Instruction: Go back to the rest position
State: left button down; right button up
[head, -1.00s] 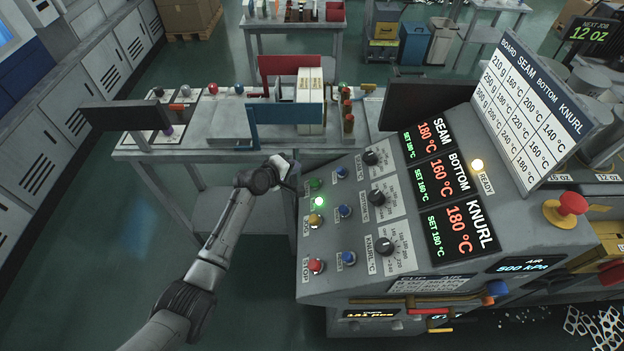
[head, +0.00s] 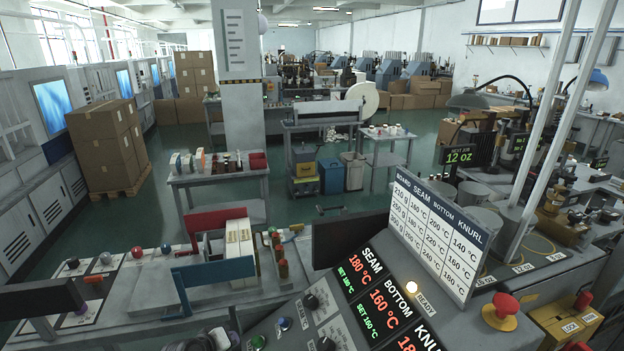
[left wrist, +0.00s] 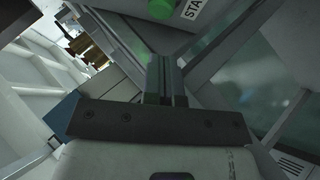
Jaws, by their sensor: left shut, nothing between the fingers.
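My left gripper (head: 218,338) shows only in part at the bottom edge of the head view, beside the left side of the grey control panel (head: 262,325). In the left wrist view its two fingers (left wrist: 166,80) are closed together with nothing between them. A green button (left wrist: 160,8) with a label that begins "STA" lies beyond the fingertips, apart from them. The panel's red displays (head: 384,300) read 180 °C and 160 °C, with a third cut off by the frame. My right gripper is not in view.
A side table with a blue divider (head: 212,275) and a red divider (head: 215,220) stands behind the panel. A dark screen (head: 345,238) and a settings board (head: 437,232) rise from the console. A red emergency button (head: 505,305) is at right. Open green floor lies beyond.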

pick_arm(q)
jog(key=s+r+m+y, duration=0.1)
jog(key=s+r+m, duration=0.15)
jog(key=r, duration=0.35)
jog(key=s+r+m+y, duration=0.1)
jog(key=r+m, duration=0.3)
jog(key=r, duration=0.2)
jog(key=s+r+m+y, duration=0.1)
jog(key=s+r+y, duration=0.1)
jog(key=s, duration=0.5)
jog(key=s+f+g, duration=0.2)
jog(key=s+f, duration=0.4)
jog(key=s, duration=0.6)
jog(key=s+f+g+y, duration=0.15)
jog(key=s+f, duration=0.45)
jog(key=s, duration=0.7)
jog(key=s+f+g+h, duration=0.1)
jog(key=s+f+g, duration=0.1)
jog(key=s+f, duration=0.75)
jog(key=w+d+r+p+v, duration=0.1)
jog(key=w+p+v, duration=0.2)
jog(key=p+v, duration=1)
jog(key=w+r+p+v, duration=0.1)
jog(key=w+p+v, duration=0.2)
jog(key=p+v, duration=1)
notch_tip(320, 180, up, 3)
jog(key=shift+s+d+p, duration=0.3)
jog(key=shift+d, duration=0.15)
jog(key=shift+y, duration=0.25)
